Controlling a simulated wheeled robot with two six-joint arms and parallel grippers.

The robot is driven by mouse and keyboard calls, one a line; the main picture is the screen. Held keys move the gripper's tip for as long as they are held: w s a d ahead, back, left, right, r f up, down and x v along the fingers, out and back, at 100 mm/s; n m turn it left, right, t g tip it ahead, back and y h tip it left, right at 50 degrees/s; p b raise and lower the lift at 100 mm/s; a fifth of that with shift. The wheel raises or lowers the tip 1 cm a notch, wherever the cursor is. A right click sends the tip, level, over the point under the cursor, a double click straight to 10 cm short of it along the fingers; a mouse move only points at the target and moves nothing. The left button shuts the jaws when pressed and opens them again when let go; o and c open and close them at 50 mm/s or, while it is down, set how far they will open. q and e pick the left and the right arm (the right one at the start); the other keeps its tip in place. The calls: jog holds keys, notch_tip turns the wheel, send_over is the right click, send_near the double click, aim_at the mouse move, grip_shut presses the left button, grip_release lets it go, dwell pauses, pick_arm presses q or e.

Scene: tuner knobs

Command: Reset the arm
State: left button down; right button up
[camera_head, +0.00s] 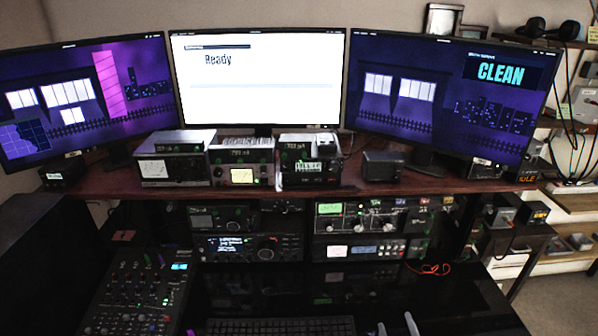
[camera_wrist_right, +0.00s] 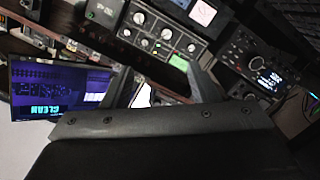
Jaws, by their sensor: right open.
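My right gripper (camera_head: 397,324) shows only as two pale fingertips at the bottom edge of the head view, apart from each other over the dark desk. In the right wrist view its two fingers (camera_wrist_right: 164,84) stand apart with nothing held between them. A radio with several knobs (camera_wrist_right: 157,38) lies beyond the fingers there, and a second radio with a large dial (camera_wrist_right: 255,62) is at the right. In the head view the radios (camera_head: 251,247) (camera_head: 372,216) stand on the shelf under the monitors, clear of the gripper. I do not see my left gripper.
Three monitors stand at the back; the middle one (camera_head: 258,80) reads "Ready" and the right one (camera_head: 445,95) reads "CLEAN". A mixer (camera_head: 137,290) is at the left, a keyboard (camera_head: 280,326) at the front. A red cable (camera_head: 430,269) lies right of the radios. The dark desk between is mostly clear.

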jog(key=s+d+f+m+g+h, duration=0.1)
jog(key=s+d+m+g+h, duration=0.3)
jog(key=s+d+g, duration=0.55)
jog(key=s+a+r+m+g+y, duration=0.1)
jog(key=s+m+g, duration=0.1)
jog(key=s, duration=0.7)
jog(key=s+a+r+m+g+y, duration=0.1)
jog(key=s+r+g+y, duration=0.1)
jog(key=s, duration=0.7)
notch_tip(320, 180, down, 26)
jog(key=d+g+b, duration=0.1)
jog(key=d+b, duration=0.1)
pick_arm(q)
notch_tip(320, 180, down, 4)
jog(key=shift+b, duration=0.95)
pick_arm(e)
jog(key=s+a+f+g, duration=0.1)
jog(key=s+f, duration=1.4)
jog(key=f, duration=0.3)
jog(key=shift+s+a+f, duration=0.15)
jog(key=shift+a+f, duration=0.2)
jog(key=shift+f, duration=0.05)
jog(key=shift+g, duration=0.25)
